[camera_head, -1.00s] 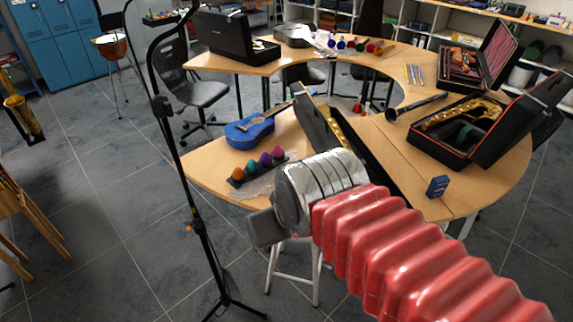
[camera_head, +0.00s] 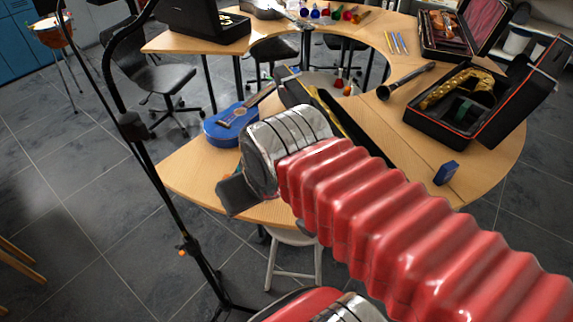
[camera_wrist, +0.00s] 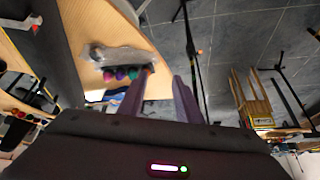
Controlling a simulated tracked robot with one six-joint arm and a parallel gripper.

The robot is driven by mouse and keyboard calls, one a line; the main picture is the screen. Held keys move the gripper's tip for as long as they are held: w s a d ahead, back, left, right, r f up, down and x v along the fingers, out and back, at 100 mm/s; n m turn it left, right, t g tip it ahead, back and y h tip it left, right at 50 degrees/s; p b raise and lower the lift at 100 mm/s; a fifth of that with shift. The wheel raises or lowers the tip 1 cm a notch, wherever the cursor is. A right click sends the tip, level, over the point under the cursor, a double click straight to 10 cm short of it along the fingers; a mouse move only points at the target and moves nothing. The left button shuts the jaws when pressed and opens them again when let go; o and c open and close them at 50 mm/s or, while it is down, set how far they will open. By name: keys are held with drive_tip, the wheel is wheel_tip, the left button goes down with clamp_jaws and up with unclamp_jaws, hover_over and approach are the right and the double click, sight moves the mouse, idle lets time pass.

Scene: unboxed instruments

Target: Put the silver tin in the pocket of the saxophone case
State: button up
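The open black case (camera_head: 428,125) on the right of the curved table holds a golden saxophone (camera_head: 455,85). A dark green compartment (camera_head: 466,112) shows inside it, with nothing silver that I can make out there. I cannot pick out the silver tin in either current view. My gripper (camera_wrist: 162,80) is open and empty in the wrist view, its two fingers apart.
Coloured egg shapes (camera_wrist: 121,74) lie by clear wrapping near the table edge. A blue ukulele (camera_head: 230,123), a long open case (camera_head: 345,125), a black clarinet (camera_head: 406,80) and a small blue box (camera_head: 447,173) are on the table. A black stand (camera_head: 150,170) rises at left.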

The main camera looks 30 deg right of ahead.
drive_tip(key=shift+w, duration=0.2)
drive_tip(key=shift+o, duration=0.4)
drive_tip(key=shift+o, duration=0.7)
drive_tip(key=o, duration=0.3)
drive_tip(key=shift+w+d+r, duration=0.15)
drive_tip(key=shift+w+d, duration=0.1)
drive_tip(key=shift+w, duration=0.2)
drive_tip(key=o, duration=0.5)
drive_tip(key=shift+n+g+h, duration=0.4)
drive_tip(key=shift+g, duration=0.3)
drive_tip(key=w+d, duration=0.1)
drive_tip(key=w, duration=0.1)
drive_tip(key=w+d, duration=0.3)
drive_tip(key=w, duration=0.2)
drive_tip(key=shift+d, duration=0.35)
drive_tip(key=w+d+f+g, duration=0.1)
drive_tip(key=w+d+f, duration=0.4)
drive_tip(key=d, duration=0.1)
drive_tip(key=w+d+f+n+g, duration=0.1)
drive_tip(key=w+d+f, duration=0.3)
drive_tip(key=d, duration=0.3)
drive_tip(key=w+d+f+n+g, duration=0.1)
drive_tip(key=w+d+f+g, duration=0.1)
drive_tip(key=w+d+f, duration=0.3)
drive_tip(key=shift+w+d+f, duration=0.2)
drive_tip(key=shift+w+d, duration=0.05)
drive_tip(key=shift+d, duration=0.2)
drive_tip(key=shift+w+d+f, duration=0.15)
drive_tip(key=shift+w+d, duration=0.1)
drive_tip(key=shift+d, duration=0.15)
